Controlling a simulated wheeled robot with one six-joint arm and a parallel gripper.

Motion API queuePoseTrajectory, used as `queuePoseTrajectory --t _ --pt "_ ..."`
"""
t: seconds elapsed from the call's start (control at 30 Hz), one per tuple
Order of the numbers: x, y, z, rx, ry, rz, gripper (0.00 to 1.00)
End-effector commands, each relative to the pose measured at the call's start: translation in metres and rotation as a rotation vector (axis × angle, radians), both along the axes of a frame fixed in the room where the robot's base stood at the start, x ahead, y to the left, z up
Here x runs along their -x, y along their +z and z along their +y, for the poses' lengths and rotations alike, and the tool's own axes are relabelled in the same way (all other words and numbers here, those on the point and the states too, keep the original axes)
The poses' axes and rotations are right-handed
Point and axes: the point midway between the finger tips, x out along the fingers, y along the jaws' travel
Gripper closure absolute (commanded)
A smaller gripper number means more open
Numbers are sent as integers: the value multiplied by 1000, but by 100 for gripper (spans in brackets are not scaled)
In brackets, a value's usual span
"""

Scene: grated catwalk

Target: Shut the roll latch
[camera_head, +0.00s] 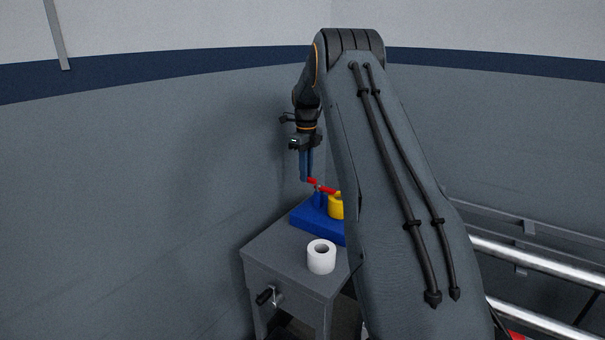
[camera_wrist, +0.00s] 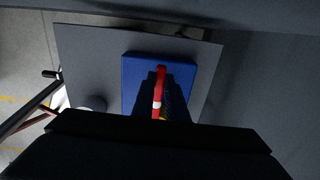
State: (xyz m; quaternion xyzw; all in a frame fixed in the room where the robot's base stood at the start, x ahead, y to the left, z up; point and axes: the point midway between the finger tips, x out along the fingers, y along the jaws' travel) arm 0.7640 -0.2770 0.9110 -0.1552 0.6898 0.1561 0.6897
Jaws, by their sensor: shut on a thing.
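The roll latch has a blue base (camera_head: 304,222), a red lever (camera_head: 326,189) and a yellow round part (camera_head: 336,207). It sits on a small grey cabinet, partly hidden by my arm in the head view. My gripper (camera_head: 307,179) points down from above and is shut on the red lever near its end. In the wrist view the red lever (camera_wrist: 160,90) lies between my dark fingers, over the blue base (camera_wrist: 135,68). The wrist view hides most of the yellow part.
The grey cabinet (camera_head: 268,246) stands close to the curved grey wall. A white roll (camera_head: 321,257) stands on its top, in front of the latch. A black handle (camera_head: 265,296) sticks out of its front. Metal rails (camera_head: 540,262) run at the right.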

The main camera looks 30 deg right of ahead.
Motion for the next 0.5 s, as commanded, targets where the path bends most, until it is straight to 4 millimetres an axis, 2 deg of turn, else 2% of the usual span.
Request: queuePoseTrajectory --t 0.1,0.13,0.23,0.5 --pt "-1 2 -1 3 -1 -4 100" --pt "-1 2 -1 3 -1 -4 86" --pt "-1 1 -1 2 0 -2 69" --pt "-1 1 1 2 3 -1 69"
